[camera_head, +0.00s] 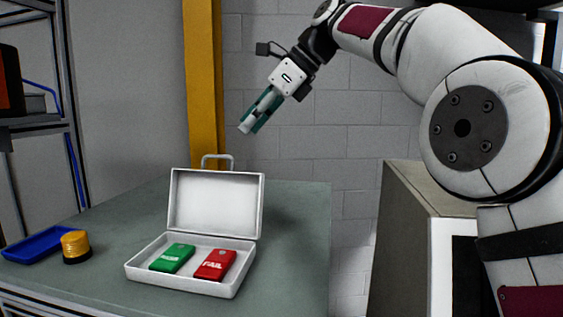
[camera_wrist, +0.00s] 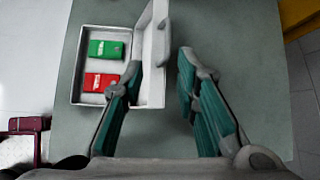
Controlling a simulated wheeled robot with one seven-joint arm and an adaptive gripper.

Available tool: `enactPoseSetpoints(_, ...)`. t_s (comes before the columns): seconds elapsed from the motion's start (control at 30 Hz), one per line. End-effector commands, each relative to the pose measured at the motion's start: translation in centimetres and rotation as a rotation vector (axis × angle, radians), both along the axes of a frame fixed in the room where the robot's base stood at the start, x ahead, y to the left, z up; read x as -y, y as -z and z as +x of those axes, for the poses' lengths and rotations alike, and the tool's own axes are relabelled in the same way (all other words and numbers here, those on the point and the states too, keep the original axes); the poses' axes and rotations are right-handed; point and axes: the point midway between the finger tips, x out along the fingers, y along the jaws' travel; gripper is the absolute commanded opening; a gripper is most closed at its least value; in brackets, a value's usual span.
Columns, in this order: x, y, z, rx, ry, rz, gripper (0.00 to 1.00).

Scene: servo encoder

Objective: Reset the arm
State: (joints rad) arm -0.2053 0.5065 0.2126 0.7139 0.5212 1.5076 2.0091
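My gripper (camera_head: 257,112) is raised in the air above the table, higher than the open case and slightly to its right in the head view. In the wrist view its two teal-padded fingers (camera_wrist: 162,70) stand apart with nothing held between them. The white case (camera_head: 135,269) stands open on the table with its lid upright. Inside lie a green box (camera_head: 172,258) and a red box (camera_head: 215,265) marked "FAIL", side by side. The wrist view shows the green box (camera_wrist: 107,49) and the red box (camera_wrist: 101,82) too; one finger partly covers the case.
The grey-green table (camera_head: 290,230) is clear to the right of the case. A blue tray (camera_head: 38,244) and an orange-topped button (camera_head: 75,245) are at left. A yellow post (camera_head: 203,85) stands behind, and a beige cabinet (camera_head: 405,190) stands right of the table.

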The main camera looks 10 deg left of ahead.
Motion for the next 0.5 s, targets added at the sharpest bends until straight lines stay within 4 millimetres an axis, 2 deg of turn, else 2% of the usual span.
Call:
enactPoseSetpoints(0.1, 2.6, -0.2, -1.9, 0.130, -0.062, -0.086, 0.28)
enactPoseSetpoints(0.27, 7.2, 0.7, -5.0, 0.324, -0.185, -0.243, 0.28)
enactPoseSetpoints(0.5, 14.8, 3.9, -11.0, 0.555, -0.415, -0.496, 0.28)
